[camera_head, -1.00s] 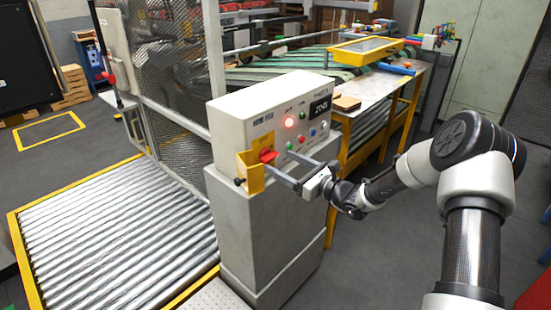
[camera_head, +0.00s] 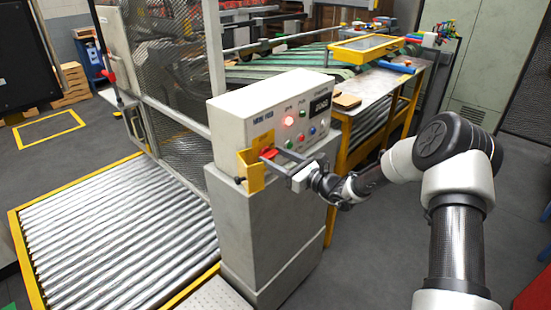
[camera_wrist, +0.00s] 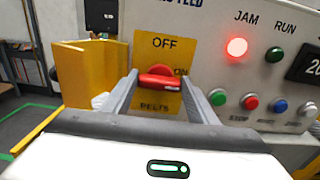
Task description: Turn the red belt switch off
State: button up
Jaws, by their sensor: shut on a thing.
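The red belt switch (camera_head: 268,153) is on a yellow plate at the left of the white control panel. In the wrist view the red switch (camera_wrist: 158,81) lies roughly sideways, with its right end by the ON label. The OFF label (camera_wrist: 164,42) is above it on the yellow plate (camera_wrist: 145,55), and BELTS is below. My gripper (camera_head: 273,157) reaches the switch from the front right. In the wrist view its two grey fingers (camera_wrist: 158,84) are shut on the red switch, one at each end.
A yellow guard (camera_wrist: 85,72) sticks out just left of the switch. A lit red JAM lamp (camera_wrist: 237,47), a dark green RUN lamp (camera_wrist: 275,54) and several coloured buttons are on the right. The roller conveyor (camera_head: 115,235) lies left of the cabinet. Open floor is at right.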

jog(key=shift+b, duration=0.3)
jog(key=n+b, duration=0.2)
jog(key=shift+f+b, duration=0.25)
jog(key=shift+b, duration=0.05)
jog(key=n+b, duration=0.2)
jog(key=b, duration=0.1)
jog(key=n+b, duration=0.2)
jog(key=b, duration=0.2)
jog(key=shift+s+f+n, duration=0.1)
jog(key=shift+f+n, duration=0.1)
jog(key=shift+n, duration=0.1)
jog(key=n+b, duration=0.8)
jog(key=b, duration=0.8)
jog(key=shift+s+a+n, duration=0.1)
jog(key=shift+n, duration=0.3)
jog(key=shift+r+n+b, duration=0.2)
jog(key=shift+n+b, duration=0.6)
jog(key=shift+n, duration=0.5)
